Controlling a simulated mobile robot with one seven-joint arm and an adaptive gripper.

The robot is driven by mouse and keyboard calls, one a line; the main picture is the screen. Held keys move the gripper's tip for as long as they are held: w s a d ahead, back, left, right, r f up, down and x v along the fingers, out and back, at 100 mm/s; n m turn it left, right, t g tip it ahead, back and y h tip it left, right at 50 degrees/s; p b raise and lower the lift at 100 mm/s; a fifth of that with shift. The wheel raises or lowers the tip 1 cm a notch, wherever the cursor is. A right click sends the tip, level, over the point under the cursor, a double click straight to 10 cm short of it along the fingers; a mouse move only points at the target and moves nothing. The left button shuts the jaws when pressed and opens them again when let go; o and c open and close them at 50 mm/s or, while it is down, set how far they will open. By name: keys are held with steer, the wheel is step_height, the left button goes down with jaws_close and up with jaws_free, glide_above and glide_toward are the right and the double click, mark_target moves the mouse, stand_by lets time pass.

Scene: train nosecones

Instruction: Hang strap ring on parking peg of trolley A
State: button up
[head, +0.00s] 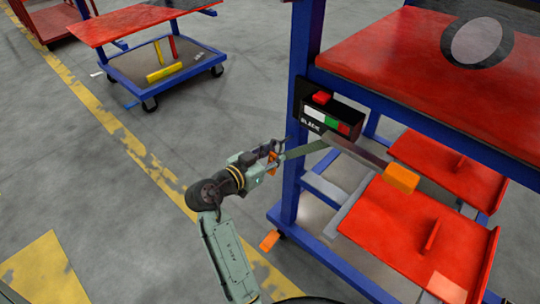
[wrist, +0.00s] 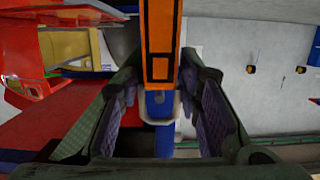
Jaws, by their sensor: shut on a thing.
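My gripper (head: 276,156) is at the blue front post of the near trolley (head: 300,100), on its left side. A small orange part shows at the fingers; I take it to be the strap ring (head: 272,160). In the wrist view, an orange piece with black edges (wrist: 160,45) stands between the two fingers (wrist: 160,115), which are shut on it. A grey-green strap (head: 305,150) runs from the fingers to the right, below the black box. A grey bar with an orange end (head: 402,178) sticks out in front of the trolley. I cannot tell which part is the parking peg.
A black box (head: 330,113) with a red button is on the trolley's front. Red tilted shelves (head: 400,225) are below the red top (head: 400,60). Another red-topped trolley (head: 140,25) stands at the back left. The grey floor between is clear.

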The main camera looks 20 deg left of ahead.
steer(key=shift+w+d, duration=0.25)
steer(key=shift+w, duration=0.25)
steer(key=shift+w+d+f+b, duration=0.2)
steer(key=shift+w+f+b, duration=0.4)
steer(key=shift+b, duration=0.15)
steer(key=shift+r, duration=0.1)
steer(key=o, duration=1.3)
